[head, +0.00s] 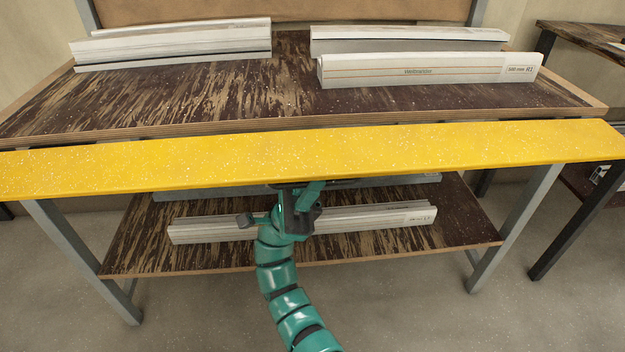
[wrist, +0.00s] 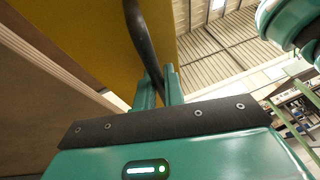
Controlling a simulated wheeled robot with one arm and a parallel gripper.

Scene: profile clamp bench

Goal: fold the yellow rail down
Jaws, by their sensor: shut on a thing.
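The yellow rail (head: 310,158) is a long flat board that spans the whole front of the bench in the head view. Its broad speckled face shows, just in front of the bench top's edge. In the wrist view the rail (wrist: 85,30) rises at the upper left. A dark curved handle (wrist: 139,28) runs along it there and passes between my fingers. My gripper (wrist: 160,88) is shut on this handle. In the head view my gripper (head: 305,192) reaches up to the rail's lower edge near its middle, and the rail hides the fingertips and the handle.
The bench top (head: 190,95) carries pale profiles, with one wrapped profile (head: 430,70) at the right and stacked profiles (head: 172,45) at the left. More profiles (head: 370,220) lie on the lower shelf (head: 455,220), close to my arm. Another table (head: 590,40) stands at the right. Floor is free in front.

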